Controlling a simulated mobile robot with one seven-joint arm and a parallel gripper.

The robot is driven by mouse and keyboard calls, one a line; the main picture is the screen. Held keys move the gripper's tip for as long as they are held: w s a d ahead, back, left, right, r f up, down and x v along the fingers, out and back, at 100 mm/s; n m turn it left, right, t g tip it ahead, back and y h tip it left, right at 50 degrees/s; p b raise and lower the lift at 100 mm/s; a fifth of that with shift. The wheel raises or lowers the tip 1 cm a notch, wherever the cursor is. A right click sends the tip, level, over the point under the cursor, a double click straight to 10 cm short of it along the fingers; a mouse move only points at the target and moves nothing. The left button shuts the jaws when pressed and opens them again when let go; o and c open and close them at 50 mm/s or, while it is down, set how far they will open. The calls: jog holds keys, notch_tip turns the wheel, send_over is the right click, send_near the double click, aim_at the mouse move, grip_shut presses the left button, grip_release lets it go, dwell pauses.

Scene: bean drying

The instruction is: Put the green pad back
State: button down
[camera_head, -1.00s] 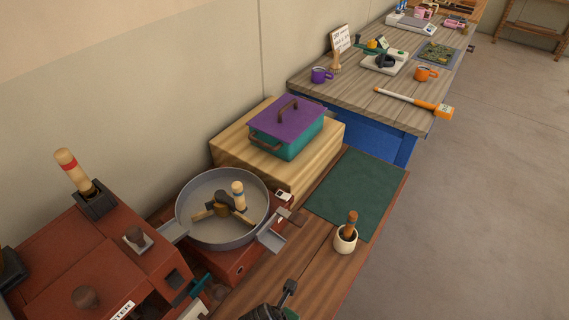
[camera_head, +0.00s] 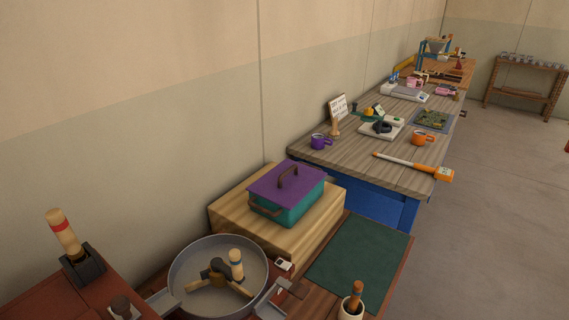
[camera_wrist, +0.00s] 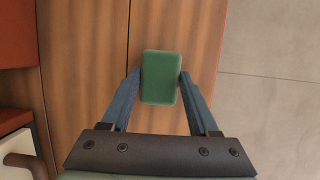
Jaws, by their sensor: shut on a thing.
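In the wrist view my gripper (camera_wrist: 160,86) is shut on a green pad (camera_wrist: 160,78), a small block with rounded corners held between the two blue-grey fingers. Brown wooden boards lie below it; how far the pad is above them I cannot tell. The gripper and the held pad are not in the head view now. A flat dark green mat (camera_head: 362,252) lies on the brown bench in the head view.
A round grey pan (camera_head: 190,262) with a stirrer stands at the lower left. A teal box with a purple lid (camera_head: 288,185) sits on a wooden block (camera_head: 236,222). A white pot (camera_head: 350,308) stands by the bench's front edge. A grey-wood table (camera_head: 350,162) stands beyond.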

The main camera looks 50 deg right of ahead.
jog(key=shift+f+b, duration=0.4)
jog(key=shift+f, duration=0.25)
jog(key=shift+c, duration=0.3)
grip_release()
jog(key=p+v, duration=0.1)
jog(key=v, duration=1.2)
jog(key=shift+p, duration=0.3)
jog(key=shift+s+f, duration=0.1)
